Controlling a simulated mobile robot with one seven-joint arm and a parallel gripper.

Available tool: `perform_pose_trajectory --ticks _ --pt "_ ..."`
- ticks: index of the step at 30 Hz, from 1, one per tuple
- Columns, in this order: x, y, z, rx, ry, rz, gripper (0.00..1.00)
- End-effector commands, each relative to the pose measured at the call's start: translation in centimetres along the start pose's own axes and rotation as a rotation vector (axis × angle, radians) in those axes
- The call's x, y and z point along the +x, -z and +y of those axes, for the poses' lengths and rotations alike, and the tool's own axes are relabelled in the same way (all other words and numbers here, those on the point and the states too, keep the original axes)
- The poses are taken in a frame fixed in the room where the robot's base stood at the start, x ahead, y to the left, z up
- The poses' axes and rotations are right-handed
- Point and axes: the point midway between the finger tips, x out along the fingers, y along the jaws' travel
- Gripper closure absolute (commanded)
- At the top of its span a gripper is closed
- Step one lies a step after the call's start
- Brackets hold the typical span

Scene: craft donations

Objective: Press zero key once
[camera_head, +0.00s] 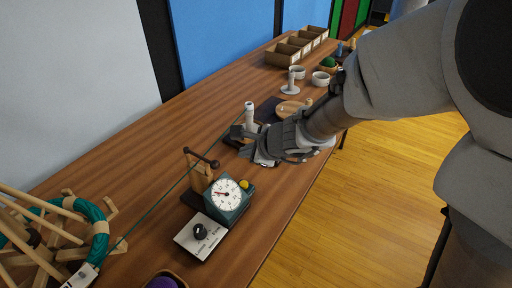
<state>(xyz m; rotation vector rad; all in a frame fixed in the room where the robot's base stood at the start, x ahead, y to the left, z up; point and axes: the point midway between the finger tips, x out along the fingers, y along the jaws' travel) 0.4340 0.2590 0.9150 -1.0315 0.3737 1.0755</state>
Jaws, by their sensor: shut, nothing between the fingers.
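A teal instrument box (238,209) with a round white dial (226,194) stands on the wooden bench. A small yellow round button (244,184) shows at its top right; I cannot read any label saying it is the zero key. My gripper (262,160) is above the bench, behind and a little right of the box. Its jaws look shut and empty, though the fingertips are small and partly hidden by the wrist. It appears apart from the yellow button.
A white panel with a black knob (200,231) lies in front of the box. A wooden post with a dark bar (200,173) stands beside it. A green line crosses the bench to a white spool (249,119). Wooden frames with teal yarn (92,219) fill the left.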

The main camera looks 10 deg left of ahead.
Motion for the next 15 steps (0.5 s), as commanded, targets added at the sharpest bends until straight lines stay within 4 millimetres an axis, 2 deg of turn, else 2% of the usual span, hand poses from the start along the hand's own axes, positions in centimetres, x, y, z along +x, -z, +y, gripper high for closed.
perform_pose_trajectory --ticks 8,15 --pt "1.1 0.8 0.8 -0.001 -0.001 0.0 1.0" --pt "3.2 2.3 2.3 -0.001 -0.001 0.0 1.0"
